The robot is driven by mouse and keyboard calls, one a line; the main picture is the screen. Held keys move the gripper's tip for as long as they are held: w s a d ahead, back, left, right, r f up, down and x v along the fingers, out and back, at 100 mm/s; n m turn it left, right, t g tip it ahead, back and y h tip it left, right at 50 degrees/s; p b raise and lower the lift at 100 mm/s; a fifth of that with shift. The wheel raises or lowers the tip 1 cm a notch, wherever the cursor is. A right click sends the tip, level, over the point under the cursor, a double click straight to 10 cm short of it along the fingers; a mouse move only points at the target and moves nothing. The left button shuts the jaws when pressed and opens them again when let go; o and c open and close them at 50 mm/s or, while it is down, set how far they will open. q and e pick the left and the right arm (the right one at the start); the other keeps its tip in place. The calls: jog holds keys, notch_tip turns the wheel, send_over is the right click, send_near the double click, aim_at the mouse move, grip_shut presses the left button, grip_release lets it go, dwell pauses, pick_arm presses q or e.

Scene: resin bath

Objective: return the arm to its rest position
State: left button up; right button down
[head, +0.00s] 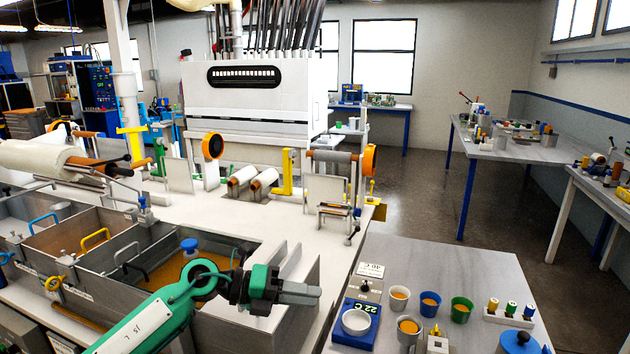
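My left arm, green and white, comes in from the bottom left and reaches over the resin bath. My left gripper (304,292) is at its end, pointing right, above the bath's right edge. Its two grey fingers lie close together, with nothing seen between them. The bath (100,262) is a grey metal tank with orange-brown liquid and coloured handles; my arm hides part of it. My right gripper is not in view.
Rollers (262,180) stand behind the bath. The floor (425,205) beyond is clear.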

pick_arm(q)
jog(key=s+a+f+n+t+y, duration=0.3)
jog(key=a+f+n+t+y, duration=0.45)
jog(key=n, duration=0.95)
jog(key=s+a+f+n+t+y, duration=0.3)
jog(key=a+f+n+t+y, duration=0.45)
jog(key=n, duration=0.95)
jog(key=s+a+f+n+g, duration=0.25)
jog(key=s+f+g, duration=0.4)
jog(key=s, duration=0.75)
jog(key=s+a+f+n+g, duration=0.25)
jog(key=s+f+g, duration=0.45)
jog(key=s, duration=0.6)
notch_tip(320, 180, down, 31)
jog(key=m, duration=0.1)
jog(key=s+a+f, duration=0.2)
jog(key=s+f, duration=0.8)
jog(key=s+a+f+g, duration=0.1)
jog(key=s+a+f, duration=0.1)
jog(key=s+f, duration=0.7)
jog(key=shift+s+f+y, duration=0.3)
jog(key=shift+s+f, duration=0.05)
jog(key=shift+f, duration=0.35)
